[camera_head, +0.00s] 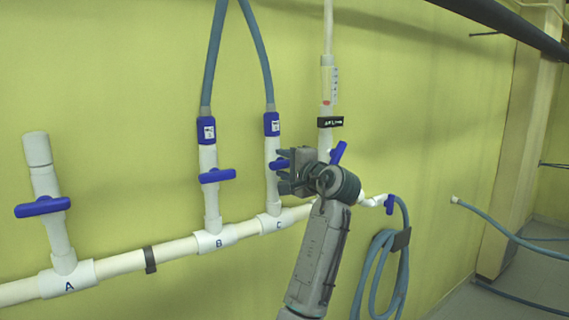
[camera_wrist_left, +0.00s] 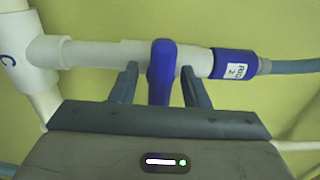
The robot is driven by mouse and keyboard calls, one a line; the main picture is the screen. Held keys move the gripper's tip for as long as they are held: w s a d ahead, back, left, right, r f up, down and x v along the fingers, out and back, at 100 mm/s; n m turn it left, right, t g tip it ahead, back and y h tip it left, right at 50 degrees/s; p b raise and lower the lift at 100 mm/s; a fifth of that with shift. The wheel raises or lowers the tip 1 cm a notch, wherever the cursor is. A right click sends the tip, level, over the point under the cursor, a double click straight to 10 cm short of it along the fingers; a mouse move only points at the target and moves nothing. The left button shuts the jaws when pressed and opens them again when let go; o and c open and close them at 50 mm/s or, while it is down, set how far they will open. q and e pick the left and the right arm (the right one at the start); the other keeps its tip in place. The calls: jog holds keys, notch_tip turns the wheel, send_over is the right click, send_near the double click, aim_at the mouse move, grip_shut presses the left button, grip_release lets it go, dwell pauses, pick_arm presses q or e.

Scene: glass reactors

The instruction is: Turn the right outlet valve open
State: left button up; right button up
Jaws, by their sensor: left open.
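The valve on the branch marked C has a blue handle (camera_head: 277,164), set crosswise to its white pipe (camera_head: 272,190). In the left wrist view this handle (camera_wrist_left: 161,72) stands between my two fingers, with the pipe (camera_wrist_left: 100,54) running behind it. My left gripper (camera_head: 283,171) is open around the handle, with a gap visible on both sides. Part of the handle is hidden by the gripper in the head view. A blue collar with a label (camera_wrist_left: 234,64) joins the pipe to a hose. My right gripper is not in view.
To the left are crosswise blue handles on branch B (camera_head: 217,175) and branch A (camera_head: 43,206). Close to the right of my gripper is another blue handle (camera_head: 339,152) on a vertical pipe. A coiled hose (camera_head: 378,265) hangs at lower right.

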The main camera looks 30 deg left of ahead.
pick_arm(q)
jog(key=shift+c, duration=0.2)
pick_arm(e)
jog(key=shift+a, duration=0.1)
pick_arm(q)
jog(key=c, duration=0.8)
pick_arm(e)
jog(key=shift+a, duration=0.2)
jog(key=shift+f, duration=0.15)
